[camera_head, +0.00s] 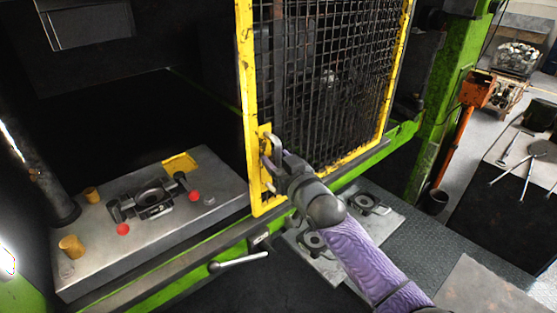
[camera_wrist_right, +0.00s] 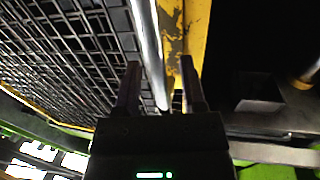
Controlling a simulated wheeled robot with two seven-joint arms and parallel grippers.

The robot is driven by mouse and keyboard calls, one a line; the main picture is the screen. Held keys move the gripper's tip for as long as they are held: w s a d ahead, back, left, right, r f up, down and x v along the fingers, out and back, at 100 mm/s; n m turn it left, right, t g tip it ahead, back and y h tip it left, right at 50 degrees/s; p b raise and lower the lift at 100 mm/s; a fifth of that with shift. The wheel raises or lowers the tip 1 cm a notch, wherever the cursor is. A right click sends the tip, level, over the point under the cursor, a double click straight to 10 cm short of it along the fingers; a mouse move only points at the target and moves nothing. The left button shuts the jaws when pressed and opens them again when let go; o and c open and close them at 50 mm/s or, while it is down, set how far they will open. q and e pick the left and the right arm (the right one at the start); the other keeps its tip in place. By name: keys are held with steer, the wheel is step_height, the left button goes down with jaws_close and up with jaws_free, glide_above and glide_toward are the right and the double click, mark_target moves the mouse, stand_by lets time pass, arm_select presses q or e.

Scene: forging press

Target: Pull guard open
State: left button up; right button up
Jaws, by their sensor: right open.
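The guard is a yellow-framed black mesh panel (camera_head: 325,85) in the upper middle of the head view, with its left frame post (camera_head: 247,95) upright. The die table to its left is uncovered. The guard also fills the upper left of the right wrist view (camera_wrist_right: 60,50). A pale metal handle bar (camera_wrist_right: 148,45) runs along the yellow frame. My right gripper (camera_head: 272,158) is at the lower left of the guard, by the handle. Its open fingers (camera_wrist_right: 161,85) stand on either side of the bar's lower end; contact cannot be told. My left gripper is not in view.
A grey die table (camera_head: 100,265) with a die, red knobs and yellow cups lies at the left. A green rail (camera_head: 185,262) and a lever (camera_head: 238,262) run below the guard. An orange post (camera_head: 462,130) and a tool table (camera_head: 505,160) stand at the right.

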steer(key=v, duration=1)
